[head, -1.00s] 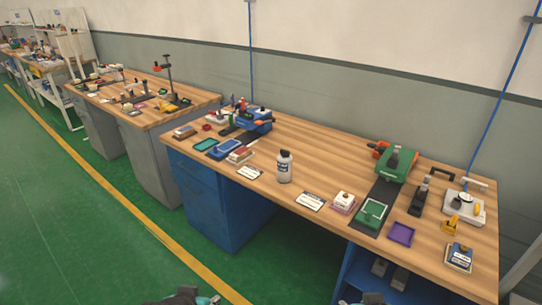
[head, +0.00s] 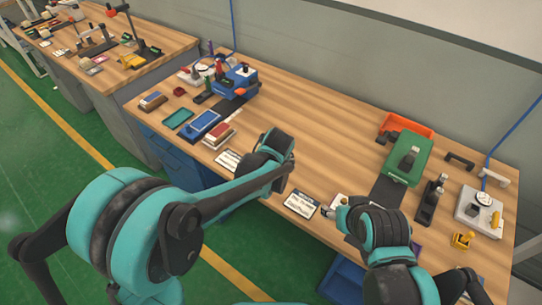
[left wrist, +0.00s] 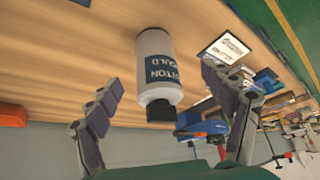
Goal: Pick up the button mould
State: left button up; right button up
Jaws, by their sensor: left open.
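The button mould is a white bottle (left wrist: 157,68) with a dark cap and a dark label whose visible letters end in "MOULD". It shows in the left wrist view, between the spread fingers of my left gripper (left wrist: 161,76). The fingers are open, with a visible gap on each side of the bottle. In the head view my left gripper (head: 268,155) is over the front of the table, and the bottle is hidden there. My right gripper (head: 340,213) is low over the front edge, right of the left one; its fingers are not clear.
The wooden table (head: 320,130) is bare behind my left gripper. A blue machine (head: 236,82), trays and cards stand to the left. A white card (head: 301,204) lies between the arms. A green machine (head: 409,157), an orange bin (head: 405,127) and a white scale (head: 480,212) stand right.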

pick_arm(q)
jog(key=b+x, duration=0.1)
jog(key=x, duration=0.2)
jog(key=w+b+x, duration=0.1)
jog(key=x, duration=0.2)
jog(key=b+x, duration=0.1)
jog(key=x, duration=0.2)
jog(key=shift+w+d+r, duration=0.2)
jog(key=shift+d+r, duration=0.15)
jog(key=shift+s+r, duration=0.1)
grip_shut()
jog(key=shift+r, duration=0.1)
